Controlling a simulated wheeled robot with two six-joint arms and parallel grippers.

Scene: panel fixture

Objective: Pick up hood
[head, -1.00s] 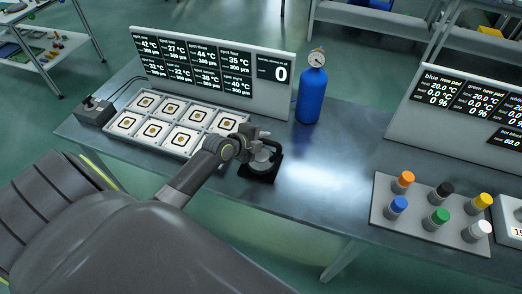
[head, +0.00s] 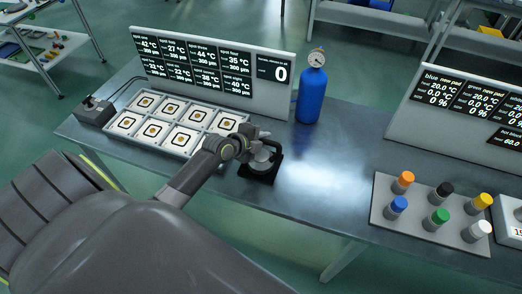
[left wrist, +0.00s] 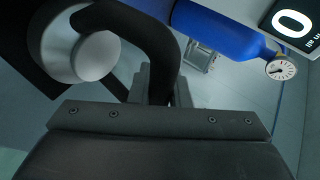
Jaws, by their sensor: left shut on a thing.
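The hood, a pale grey rounded body (head: 262,164) with a black handle, is at its black square base (head: 259,176) near the table's front edge. My arm covers part of it. My left gripper (head: 262,144) is over it from the left. In the left wrist view the gripper (left wrist: 157,86) is shut on the hood's curved black handle (left wrist: 148,30), and the pale round body (left wrist: 92,52) shows at upper left. I cannot tell whether the hood touches its base. My right gripper is not in view.
A white tray of square pads (head: 160,125) lies left of the hood, before a display panel (head: 215,62). A blue gas bottle (head: 311,95) with a gauge stands behind right. A plate of coloured knobs (head: 412,222) is at right. The table between (head: 335,165) is clear.

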